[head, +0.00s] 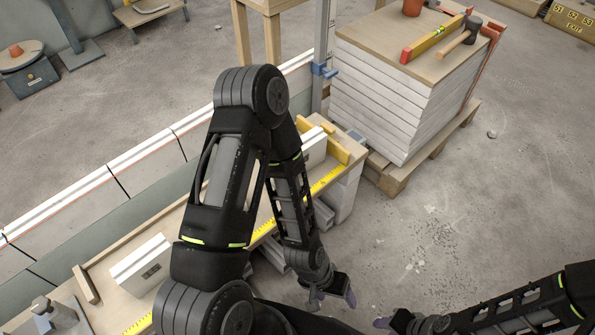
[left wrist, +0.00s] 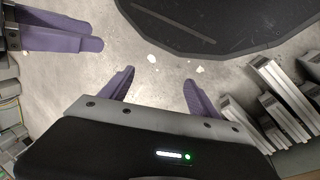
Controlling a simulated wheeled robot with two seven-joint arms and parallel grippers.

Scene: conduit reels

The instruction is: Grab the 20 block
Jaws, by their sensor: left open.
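My left gripper (head: 335,291) hangs low past the right side of the workbench, over the floor. In the left wrist view its two purple fingers (left wrist: 160,78) are apart with only floor between them. A pale block (head: 142,266) with a small dark label lies on the bench at the left. Another pale block (head: 314,148) sits at the bench's far end beside yellow pieces. I cannot read a 20 on either. My right gripper (head: 384,322) is at the bottom right, and its purple fingers also show in the left wrist view (left wrist: 62,34); its opening is unclear.
The workbench (head: 110,291) carries a yellow measuring tape (head: 327,180). Several grey-white pieces (left wrist: 282,98) lie low beside it. A pallet stack of pale boards (head: 385,105) stands at the back right with a level and mallet on top. Floor at the right is open.

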